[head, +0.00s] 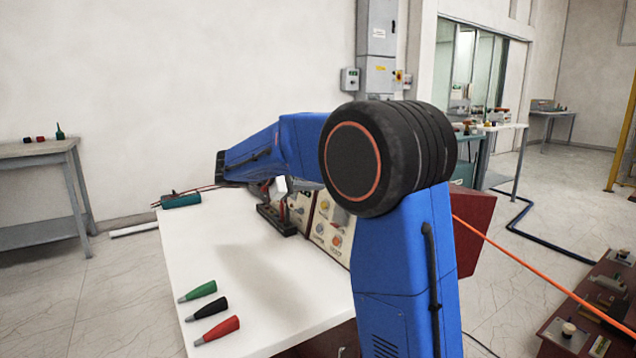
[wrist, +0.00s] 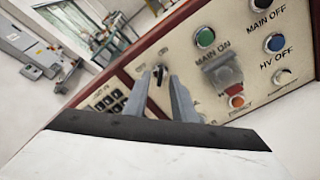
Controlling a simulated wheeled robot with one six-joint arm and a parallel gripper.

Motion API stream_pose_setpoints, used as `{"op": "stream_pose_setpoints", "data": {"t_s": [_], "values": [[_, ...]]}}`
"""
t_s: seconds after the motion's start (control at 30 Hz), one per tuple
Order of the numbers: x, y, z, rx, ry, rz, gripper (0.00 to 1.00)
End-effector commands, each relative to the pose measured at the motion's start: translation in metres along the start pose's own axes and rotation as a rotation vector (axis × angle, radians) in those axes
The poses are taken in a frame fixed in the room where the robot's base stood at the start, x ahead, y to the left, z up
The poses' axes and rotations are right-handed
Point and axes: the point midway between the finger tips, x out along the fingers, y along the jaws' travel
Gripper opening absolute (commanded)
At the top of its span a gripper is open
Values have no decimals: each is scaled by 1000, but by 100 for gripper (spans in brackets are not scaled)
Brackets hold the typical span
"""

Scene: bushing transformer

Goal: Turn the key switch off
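The control panel (wrist: 210,75) fills the right of the wrist view, tilted in the picture, and shows partly behind my arm in the head view (head: 335,228). A small dark key switch (wrist: 159,72) with a pale surround is on the panel, left of the green MAIN ON button (wrist: 205,38). My gripper (wrist: 160,78) points at the panel with its two grey fingers apart. The key switch shows in the gap between the fingertips. I cannot tell whether either finger touches it. In the head view my arm hides much of the panel.
A black MAIN OFF button (wrist: 259,5), a blue HV OFF button (wrist: 275,43) and an orange-red knob (wrist: 236,101) are close by on the panel. Green, black and red cones (head: 212,308) lie on the white tabletop (head: 190,250), whose middle is bare.

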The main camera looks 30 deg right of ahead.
Motion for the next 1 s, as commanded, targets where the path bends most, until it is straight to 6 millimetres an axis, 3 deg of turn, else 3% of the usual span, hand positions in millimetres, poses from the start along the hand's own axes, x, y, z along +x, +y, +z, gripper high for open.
{"op": "stream_pose_setpoints", "data": {"t_s": [0.2,0.53,0.63,1.0], "values": [[17,0,0,0,0,-1,24],[19,0,0,0,0,-1,24],[19,0,0,0,0,0,0],[19,0,0,-22,0,-2,0]]}}
